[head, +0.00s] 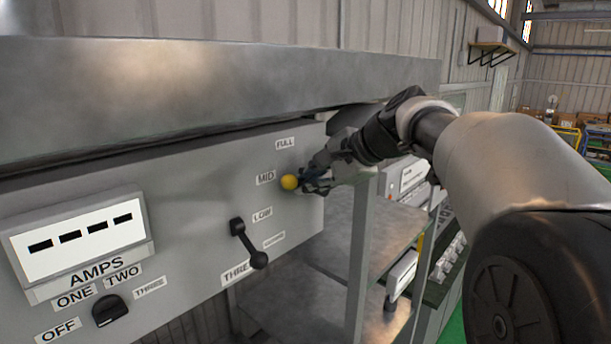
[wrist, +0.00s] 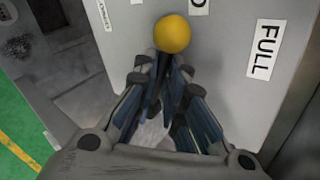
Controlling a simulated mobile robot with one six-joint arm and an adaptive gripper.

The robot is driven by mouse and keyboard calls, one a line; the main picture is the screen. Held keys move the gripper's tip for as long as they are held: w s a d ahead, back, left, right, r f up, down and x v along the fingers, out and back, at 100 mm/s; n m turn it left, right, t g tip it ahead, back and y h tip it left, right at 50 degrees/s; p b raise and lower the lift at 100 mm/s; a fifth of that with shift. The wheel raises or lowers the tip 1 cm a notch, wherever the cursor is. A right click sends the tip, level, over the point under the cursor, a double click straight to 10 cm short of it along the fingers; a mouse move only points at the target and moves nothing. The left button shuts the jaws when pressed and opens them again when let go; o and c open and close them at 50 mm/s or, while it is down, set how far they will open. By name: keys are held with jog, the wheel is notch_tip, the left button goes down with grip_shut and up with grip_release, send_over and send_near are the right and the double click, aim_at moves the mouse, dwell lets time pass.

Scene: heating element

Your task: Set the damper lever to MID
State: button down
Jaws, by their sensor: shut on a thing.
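The damper lever has a yellow ball knob (head: 289,182) and stands out from the grey panel, just right of the MID label (head: 265,178). In the wrist view the knob (wrist: 172,34) sits just beyond my fingertips, with a dark shaft below it running between the fingers. My gripper (head: 317,182) reaches in from the right and is shut on the lever's shaft; it also shows in the wrist view (wrist: 163,80). The FULL label (head: 285,143) is above and the LOW label (head: 262,215) below. The lever's base is hidden by my fingers.
A black handle (head: 248,243) is lower on the panel, left of the LOW label. An AMPS display (head: 82,240) and a black rotary knob (head: 109,311) are at left. A metal ledge (head: 200,90) overhangs the panel. Shelving (head: 362,260) stands right.

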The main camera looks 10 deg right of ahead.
dwell(0.3)
jog(key=c, duration=1.9)
grip_release()
jog(key=v, duration=1.2)
